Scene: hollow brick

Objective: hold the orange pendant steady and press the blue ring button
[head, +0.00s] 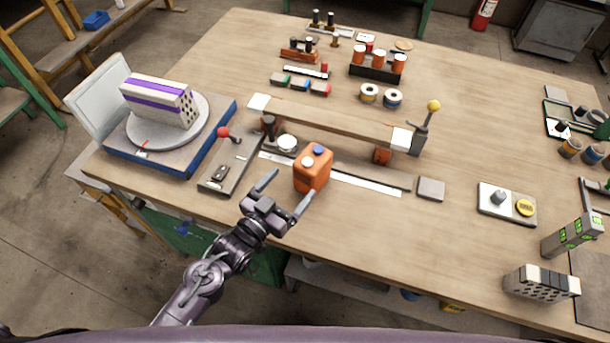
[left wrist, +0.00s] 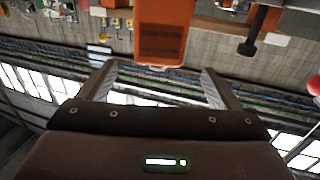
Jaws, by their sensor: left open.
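The orange pendant (head: 313,171) stands upright on the wooden table, near its front edge. Its top carries a blue round button (head: 318,150) and a white round one (head: 307,162); whether the blue one is a ring is too small to tell. My left gripper (head: 291,187) is open and empty, just in front of the pendant, with its fingers spread towards it. In the left wrist view, the orange pendant (left wrist: 164,30) is beyond and between the open fingers of my left gripper (left wrist: 158,68), apart from them. The buttons are not visible there. My right gripper is not in view.
A long wooden beam (head: 335,122) on supports spans behind the pendant. A lever with a red knob (head: 223,132) stands to the left, and a turntable (head: 158,135) bears a striped block. A grey plate with a yellow button (head: 525,207) lies right.

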